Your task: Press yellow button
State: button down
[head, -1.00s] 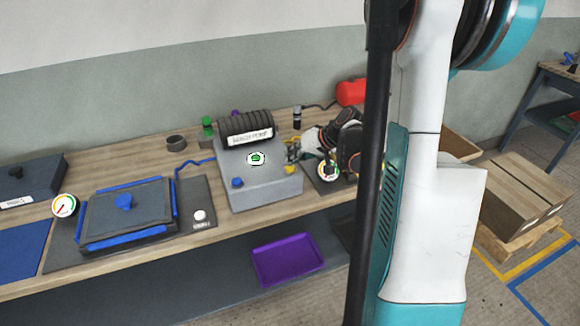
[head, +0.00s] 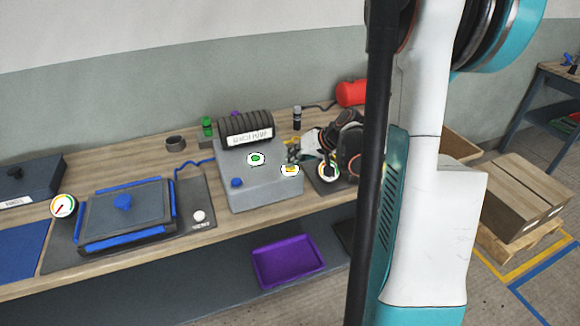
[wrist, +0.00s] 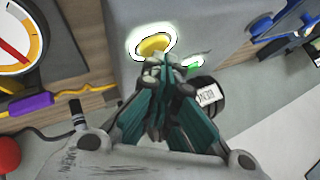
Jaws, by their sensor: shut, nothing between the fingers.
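The yellow button (head: 290,170) is on the front right of the grey pump box (head: 262,192), with a bright white ring around it. In the wrist view the yellow button (wrist: 153,44) is just beyond the tips of my gripper (wrist: 160,72). The fingers are shut and empty, pointing at the box. The fingertips overlap the button's lower edge in that view; I cannot tell whether they touch it. In the head view my gripper (head: 293,152) is above and behind the button, partly hidden by the arm.
A green button (head: 257,159) sits on the same box, with a blue knob (head: 237,183) at its front left. The black ribbed pump (head: 246,128) stands behind. A gauge (wrist: 18,38) is close by in the wrist view. A purple tray (head: 288,261) lies on the lower shelf.

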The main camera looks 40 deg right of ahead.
jog(key=shift+r, duration=0.3)
jog(key=shift+r+p, duration=2.1)
jog(key=shift+r, duration=0.9)
